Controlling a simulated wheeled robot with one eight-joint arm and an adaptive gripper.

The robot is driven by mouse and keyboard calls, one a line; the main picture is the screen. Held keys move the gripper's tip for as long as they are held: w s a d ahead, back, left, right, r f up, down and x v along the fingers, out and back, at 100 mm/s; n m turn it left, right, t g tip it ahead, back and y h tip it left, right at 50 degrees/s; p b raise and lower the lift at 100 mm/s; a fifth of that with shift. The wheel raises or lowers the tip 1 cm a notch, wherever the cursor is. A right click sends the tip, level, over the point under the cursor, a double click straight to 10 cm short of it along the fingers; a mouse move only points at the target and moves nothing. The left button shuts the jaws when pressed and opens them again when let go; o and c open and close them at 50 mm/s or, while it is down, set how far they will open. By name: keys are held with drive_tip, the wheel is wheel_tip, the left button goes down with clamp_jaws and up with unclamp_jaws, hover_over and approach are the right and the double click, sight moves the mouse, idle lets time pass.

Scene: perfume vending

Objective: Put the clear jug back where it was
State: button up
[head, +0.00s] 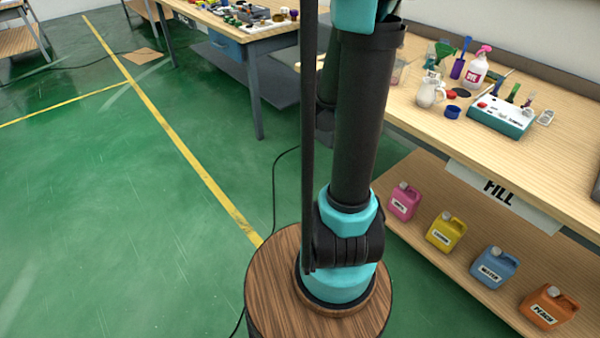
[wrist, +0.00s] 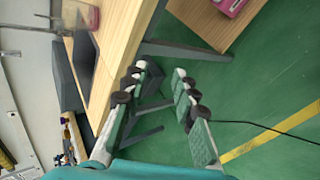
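A pale, see-through jug with a handle (head: 431,92) stands upright on the wooden bench, beside a small blue cup. Another clear container (head: 399,74) is partly hidden behind my arm. In the wrist view, a clear vessel with a pinkish tint (wrist: 80,17) stands near the bench edge at the upper left; I cannot tell for sure which container it is. My gripper (wrist: 160,78) is open, with nothing between its fingers. It hangs apart from the vessel, with the bench edge and green floor behind it. My arm hides the gripper in the head view.
The bench (head: 560,155) also holds a pink-topped spray bottle (head: 476,68), a blue cup (head: 452,112) and a teal-and-white device (head: 500,117). Pink, yellow, blue and orange canisters (head: 495,267) stand on the lower shelf. Another table (head: 245,38) stands behind.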

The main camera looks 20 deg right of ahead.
drive_tip(key=s+a+f+m+y, duration=0.3)
drive_tip(key=s+a, duration=0.5)
drive_tip(key=a, duration=0.3)
drive_tip(key=s+a+f+m+g+y, duration=0.1)
drive_tip(key=s+a+f+m+y, duration=0.2)
drive_tip(key=s+a, duration=0.6)
drive_tip(key=a+m+y, duration=0.2)
drive_tip(key=a, duration=0.1)
drive_tip(key=shift+f, duration=0.3)
